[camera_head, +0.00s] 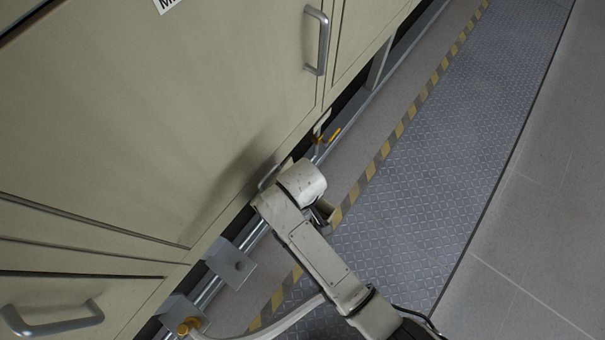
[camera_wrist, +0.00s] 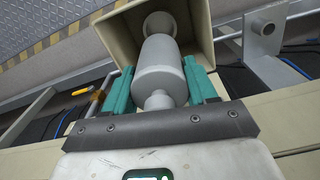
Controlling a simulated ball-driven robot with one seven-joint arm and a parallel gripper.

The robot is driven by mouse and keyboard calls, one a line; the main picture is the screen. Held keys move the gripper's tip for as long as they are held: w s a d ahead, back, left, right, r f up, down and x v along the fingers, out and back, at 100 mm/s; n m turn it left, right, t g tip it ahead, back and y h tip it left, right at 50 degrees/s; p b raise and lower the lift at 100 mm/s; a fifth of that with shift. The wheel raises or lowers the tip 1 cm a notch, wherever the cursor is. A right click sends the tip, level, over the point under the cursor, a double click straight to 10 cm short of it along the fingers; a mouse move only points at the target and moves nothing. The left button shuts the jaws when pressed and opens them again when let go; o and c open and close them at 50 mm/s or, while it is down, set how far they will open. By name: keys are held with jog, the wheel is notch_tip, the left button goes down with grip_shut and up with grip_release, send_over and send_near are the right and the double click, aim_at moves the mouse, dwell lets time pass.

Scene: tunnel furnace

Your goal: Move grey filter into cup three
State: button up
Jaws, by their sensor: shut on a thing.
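The grey filter (camera_wrist: 158,66) is a smooth cylinder with a narrow neck at its near end and a rounded knob at its far end. My gripper (camera_wrist: 160,84) is shut on it, with one teal finger on each side. In the wrist view, the filter's far end overlaps the opening of a square beige cup (camera_wrist: 112,38). I cannot tell how deep it reaches, or the cup's number. In the head view, my arm covers the filter and most of my gripper.
Beige furnace panels (camera_head: 150,120) with metal handles (camera_head: 316,42) stand on the left. A metal rail with a bracket (camera_head: 229,263) runs along their base. A yellow-black striped strip (camera_head: 408,115) borders the checkered floor plate (camera_head: 440,160). Open floor lies to the right.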

jog(key=shift+r+p, duration=5.8)
jog(key=shift+r, duration=0.05)
jog(key=s+d, duration=0.6)
jog(key=d, duration=0.2)
